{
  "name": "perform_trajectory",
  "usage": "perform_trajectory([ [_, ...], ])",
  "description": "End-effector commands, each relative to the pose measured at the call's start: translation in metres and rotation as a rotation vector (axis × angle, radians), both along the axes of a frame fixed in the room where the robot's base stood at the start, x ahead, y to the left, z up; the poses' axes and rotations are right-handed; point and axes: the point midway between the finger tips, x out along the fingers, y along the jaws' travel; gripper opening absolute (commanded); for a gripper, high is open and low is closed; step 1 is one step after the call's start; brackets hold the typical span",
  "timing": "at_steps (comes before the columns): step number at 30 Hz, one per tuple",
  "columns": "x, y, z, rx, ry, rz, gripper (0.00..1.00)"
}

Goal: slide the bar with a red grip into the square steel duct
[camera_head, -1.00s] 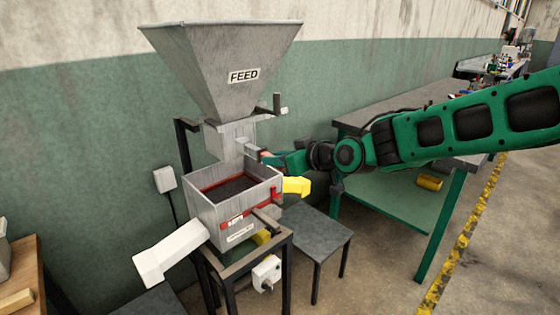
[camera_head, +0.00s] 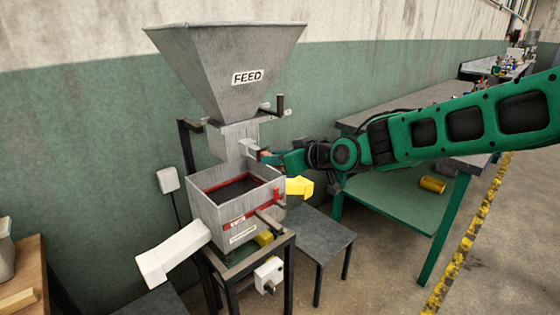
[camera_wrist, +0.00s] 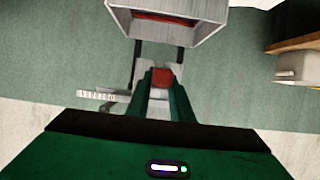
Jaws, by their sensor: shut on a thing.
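The square steel duct (camera_head: 233,143) is the neck between the hopper and the open steel box. My gripper (camera_head: 268,157) comes in from the right, beside the duct. In the wrist view my gripper (camera_wrist: 161,88) is shut on the red grip (camera_wrist: 163,77) of the bar. A small red patch of the grip also shows at the gripper's tip in the head view. Pale grey metal lies just beyond the grip, towards the duct. How far the bar is inside the duct cannot be told.
The hopper (camera_head: 225,60) marked FEED stands above. The red-edged steel box (camera_head: 225,222) sits below, with a yellow spout (camera_head: 299,187) at right and a white chute (camera_head: 172,253) at left. A crank handle (camera_head: 280,105) stands near the neck. A workbench (camera_head: 400,105) lies under my arm.

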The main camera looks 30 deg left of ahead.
Motion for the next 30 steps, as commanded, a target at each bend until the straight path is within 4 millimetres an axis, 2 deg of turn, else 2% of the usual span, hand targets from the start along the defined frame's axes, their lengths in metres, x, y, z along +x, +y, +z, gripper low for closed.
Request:
perform_trajectory([
  [30,0.006,0.016,0.001,0.002,0.0,0.001,0.0],
])
